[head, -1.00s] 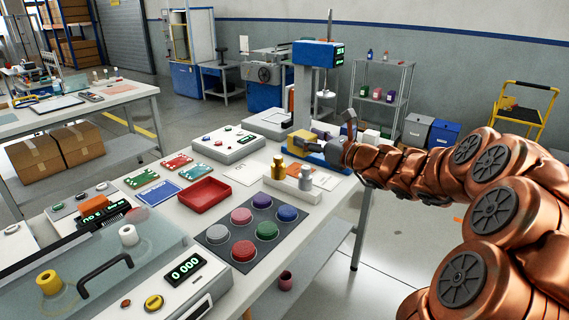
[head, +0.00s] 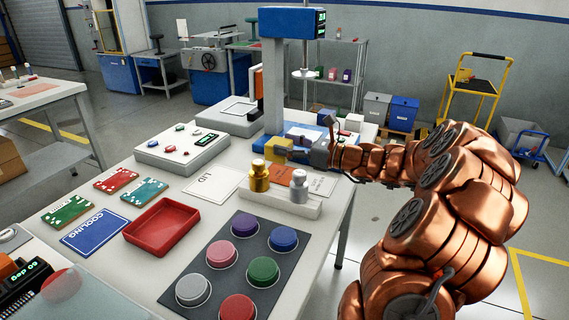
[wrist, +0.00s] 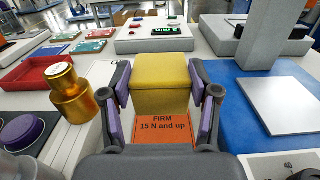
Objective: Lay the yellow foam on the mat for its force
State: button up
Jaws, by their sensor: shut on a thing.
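The yellow foam (head: 278,149) is a block held between my gripper's fingers, beside the press's blue base. In the wrist view the foam (wrist: 161,82) fills the gap between the purple finger pads of my gripper (wrist: 160,88). My gripper (head: 298,149) is shut on it. An orange mat (wrist: 163,128) marked "FIRM 15 N and up" lies below and nearer than the foam in the wrist view. The orange mat (head: 321,185) also shows in the head view. I cannot tell if the foam touches the table; its underside is hidden.
The blue press base (wrist: 248,105) is close to the right of my gripper. A gold weight (head: 258,178) and a silver weight (head: 298,187) stand in a white rack (head: 283,201) in front. A red tray (head: 164,226) and a control box (head: 190,147) are to the left.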

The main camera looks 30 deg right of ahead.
aim_at(288, 160)
jog(key=shift+f, duration=2.45)
jog(key=shift+f, duration=0.35)
